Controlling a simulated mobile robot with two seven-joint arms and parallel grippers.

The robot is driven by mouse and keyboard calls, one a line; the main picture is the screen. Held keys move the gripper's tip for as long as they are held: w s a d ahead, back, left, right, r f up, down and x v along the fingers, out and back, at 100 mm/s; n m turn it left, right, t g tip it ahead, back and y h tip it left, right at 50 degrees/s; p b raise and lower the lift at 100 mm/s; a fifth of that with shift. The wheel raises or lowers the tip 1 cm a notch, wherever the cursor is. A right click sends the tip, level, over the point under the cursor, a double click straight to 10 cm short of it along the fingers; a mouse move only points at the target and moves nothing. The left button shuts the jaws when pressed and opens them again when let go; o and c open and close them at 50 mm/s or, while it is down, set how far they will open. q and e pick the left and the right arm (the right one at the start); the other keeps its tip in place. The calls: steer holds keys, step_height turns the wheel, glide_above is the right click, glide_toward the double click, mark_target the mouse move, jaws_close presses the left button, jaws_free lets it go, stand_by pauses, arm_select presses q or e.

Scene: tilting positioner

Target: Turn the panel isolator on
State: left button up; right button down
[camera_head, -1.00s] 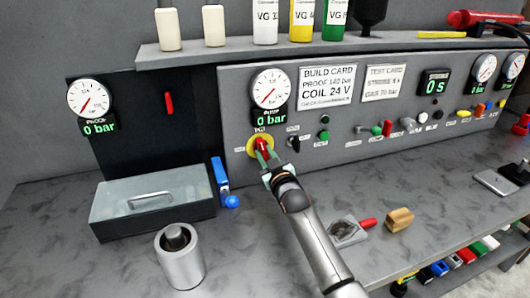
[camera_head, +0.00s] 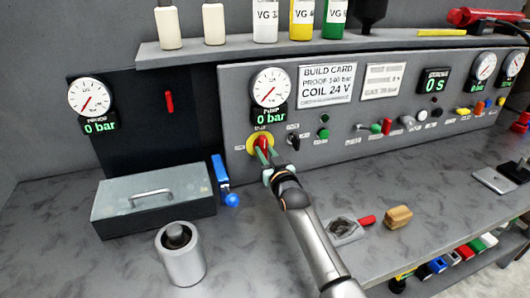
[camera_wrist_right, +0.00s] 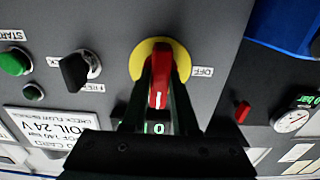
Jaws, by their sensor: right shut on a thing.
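The panel isolator is a red handle (camera_head: 263,142) on a yellow disc (camera_head: 251,146), set low on the left part of the grey panel, under a gauge. In the right wrist view the red handle (camera_wrist_right: 159,85) stands up and down in the picture on its yellow disc (camera_wrist_right: 141,68), with an OFF label (camera_wrist_right: 203,71) beside it on the right. My right gripper (camera_head: 266,163) is shut on the handle, one dark finger on each side. The fingers hide part of the disc. My left gripper is not in view.
A black selector knob (camera_head: 292,139) and a green button (camera_head: 324,133) sit close to the right of the isolator. A blue-handled lever (camera_head: 222,180) and a grey lidded box (camera_head: 150,200) stand to the left. A metal cylinder (camera_head: 180,258) stands in front on the bench.

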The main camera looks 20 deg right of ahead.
steer(key=c, duration=0.7)
jaws_free()
steer(key=shift+s, duration=0.1)
steer(key=s, duration=1.2)
steer(key=shift+s+d, duration=0.15)
steer(key=shift+d, duration=0.05)
